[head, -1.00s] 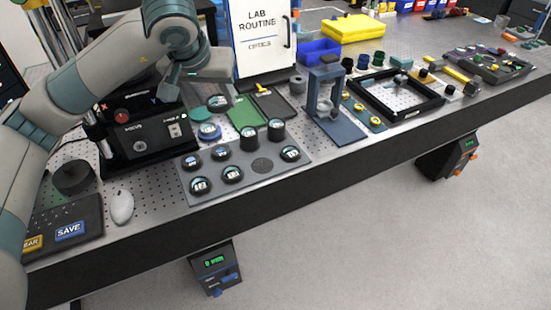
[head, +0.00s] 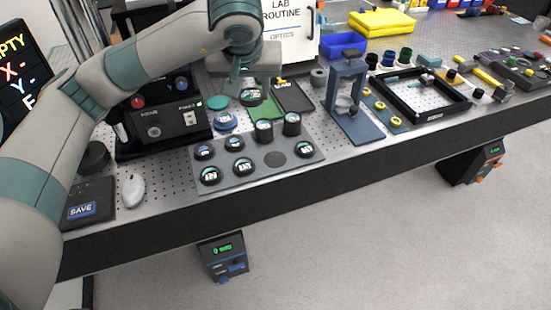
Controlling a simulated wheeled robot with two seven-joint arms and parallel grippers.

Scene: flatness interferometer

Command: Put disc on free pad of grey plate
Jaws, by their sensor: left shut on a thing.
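My left gripper (head: 252,88) reaches in from the upper left, above the back of the bench, and is shut on a dark disc (head: 251,98) with a pale label. The held disc is behind the grey plate (head: 226,184), over or near a green mat (head: 268,111). The grey plate carries several black discs, such as one at its front left (head: 210,175) and one at its right (head: 305,149). Two taller black cylinders stand at its back. A bare dark round pad (head: 275,158) shows between the front discs. My right gripper is not in view.
A blue stand (head: 350,95) rises right of the plate, with a black square frame (head: 412,110) beyond it. A white mouse (head: 133,190) lies front left.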

